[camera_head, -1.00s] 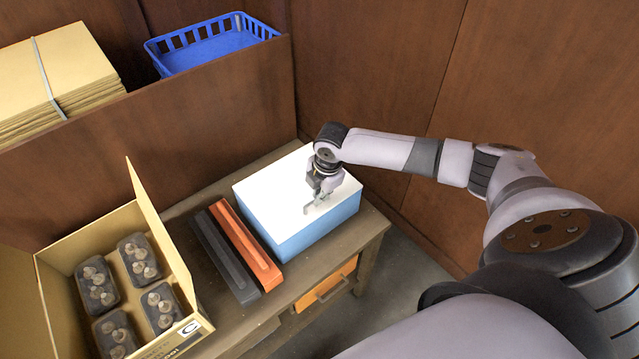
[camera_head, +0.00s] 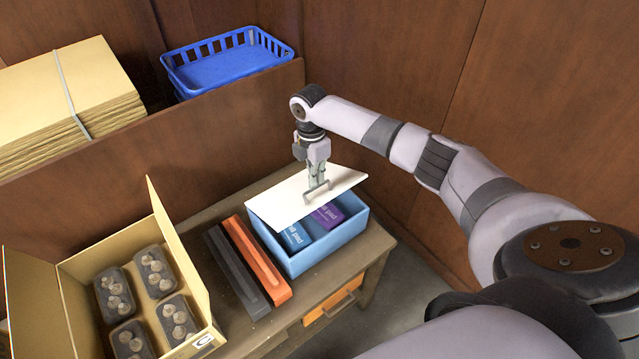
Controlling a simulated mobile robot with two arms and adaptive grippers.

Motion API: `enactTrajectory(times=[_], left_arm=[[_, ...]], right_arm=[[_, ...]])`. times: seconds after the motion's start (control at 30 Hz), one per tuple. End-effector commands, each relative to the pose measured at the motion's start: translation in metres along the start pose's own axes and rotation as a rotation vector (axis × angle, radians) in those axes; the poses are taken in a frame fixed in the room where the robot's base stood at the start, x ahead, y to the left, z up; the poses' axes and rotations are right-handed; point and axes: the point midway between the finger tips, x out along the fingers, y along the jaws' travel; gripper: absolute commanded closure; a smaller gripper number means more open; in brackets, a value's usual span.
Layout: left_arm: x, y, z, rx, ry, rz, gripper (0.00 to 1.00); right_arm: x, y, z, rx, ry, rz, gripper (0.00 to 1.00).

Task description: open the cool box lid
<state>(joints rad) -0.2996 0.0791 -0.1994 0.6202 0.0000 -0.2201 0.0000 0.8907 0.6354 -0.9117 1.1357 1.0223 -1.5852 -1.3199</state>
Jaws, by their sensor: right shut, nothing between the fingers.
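The cool box (camera_head: 325,252) is a light blue box at the right end of the wooden table. Its white lid (camera_head: 277,203) is lifted and tilted over the back of the box, so the front of the box is open. A blue pack (camera_head: 297,237) and a purple pack (camera_head: 328,214) show inside. My right gripper (camera_head: 317,187) points down at the grey handle on the lid; its fingers are shut at the handle, with nothing seen between them. My left gripper is not in view.
A dark bar (camera_head: 236,270) and an orange bar (camera_head: 257,262) lie just left of the cool box. An open carton (camera_head: 84,265) with several mushroom trays stands further left. A blue basket (camera_head: 225,68) and stacked flat cardboard (camera_head: 60,95) sit behind a wooden panel.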

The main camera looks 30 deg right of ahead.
Motion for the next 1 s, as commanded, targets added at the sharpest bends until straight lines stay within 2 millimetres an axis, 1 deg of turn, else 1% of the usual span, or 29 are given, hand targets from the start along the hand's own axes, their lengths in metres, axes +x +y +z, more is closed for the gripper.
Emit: enactTrajectory(times=[0.03,0.37,0.67,0.77,0.83,1.0], left_arm=[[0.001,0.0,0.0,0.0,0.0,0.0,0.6],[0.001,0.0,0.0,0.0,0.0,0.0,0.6],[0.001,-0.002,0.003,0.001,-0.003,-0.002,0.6],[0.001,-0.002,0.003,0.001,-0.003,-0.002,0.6],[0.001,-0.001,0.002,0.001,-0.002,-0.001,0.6],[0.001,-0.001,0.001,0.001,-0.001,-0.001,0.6]], right_arm=[[0.002,0.0,0.0,0.0,0.0,0.0,0.93],[0.002,-0.001,0.0,0.001,0.0,-0.001,0.72],[0.001,-0.001,0.0,0.001,0.0,-0.001,0.72],[-0.006,0.0,0.0,0.0,0.0,0.001,0.72],[-0.016,0.0,0.0,0.0,0.0,0.002,0.72],[-0.052,0.001,0.0,0.0,-0.001,0.004,0.72]])
